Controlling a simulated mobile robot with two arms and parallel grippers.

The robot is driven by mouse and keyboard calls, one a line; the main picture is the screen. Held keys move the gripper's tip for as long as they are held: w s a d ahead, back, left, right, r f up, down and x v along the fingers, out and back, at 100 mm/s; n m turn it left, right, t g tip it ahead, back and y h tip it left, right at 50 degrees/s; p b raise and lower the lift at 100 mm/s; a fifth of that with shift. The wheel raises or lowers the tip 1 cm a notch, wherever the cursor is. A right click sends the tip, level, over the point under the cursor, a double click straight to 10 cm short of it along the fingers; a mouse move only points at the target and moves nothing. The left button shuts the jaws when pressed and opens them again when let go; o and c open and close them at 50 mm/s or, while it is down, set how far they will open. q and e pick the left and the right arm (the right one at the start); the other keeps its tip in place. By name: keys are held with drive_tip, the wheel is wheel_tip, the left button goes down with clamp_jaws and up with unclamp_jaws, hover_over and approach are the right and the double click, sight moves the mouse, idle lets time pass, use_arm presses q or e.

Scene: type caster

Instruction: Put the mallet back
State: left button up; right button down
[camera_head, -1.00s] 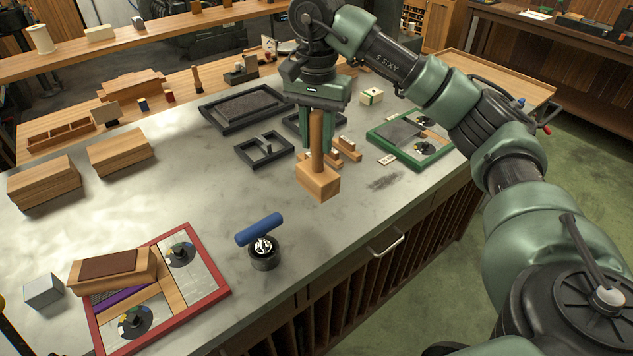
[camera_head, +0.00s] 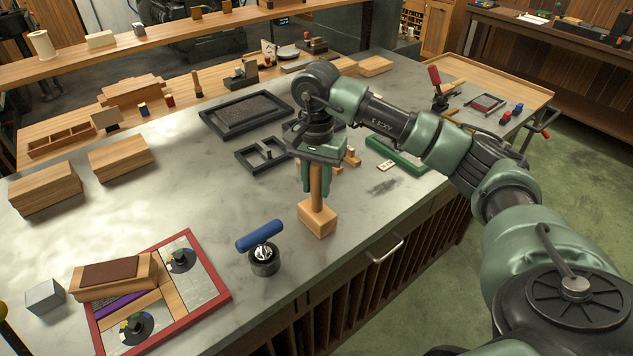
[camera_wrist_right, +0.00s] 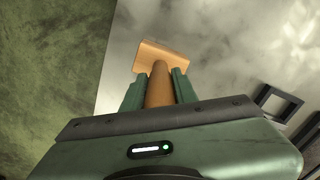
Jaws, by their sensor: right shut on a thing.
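The wooden mallet (camera_head: 317,219) hangs head down, its block head at or just above the grey worktop near the front edge; I cannot tell if it touches. My right gripper (camera_head: 315,185) is shut on its upright handle. In the right wrist view the mallet head (camera_wrist_right: 165,57) lies beyond the fingertips, and the right gripper's fingers (camera_wrist_right: 157,88) flank the handle. My left gripper is not in view.
A blue-handled tool in a dark round holder (camera_head: 264,260) stands left of the mallet. A red-framed tray (camera_head: 215,305) lies front left. Dark frames (camera_head: 263,157) and a green frame (camera_head: 395,157) lie behind. The worktop (camera_head: 185,190) left of the mallet is clear.

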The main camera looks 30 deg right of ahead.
drive_tip(key=shift+f, duration=0.1)
drive_tip(key=c, duration=1.1)
unclamp_jaws()
drive_tip(key=shift+r, duration=0.6)
wheel_tip(320, 180, up, 6)
drive_tip(key=shift+w+f+b, duration=0.1)
drive_tip(key=shift+f+b, duration=0.15)
drive_tip(key=shift+b, duration=0.7)
wheel_tip(320, 180, up, 4)
drive_tip(key=shift+r+p, duration=0.15)
drive_tip(key=shift+p, duration=0.15)
drive_tip(key=shift+r, duration=0.65)
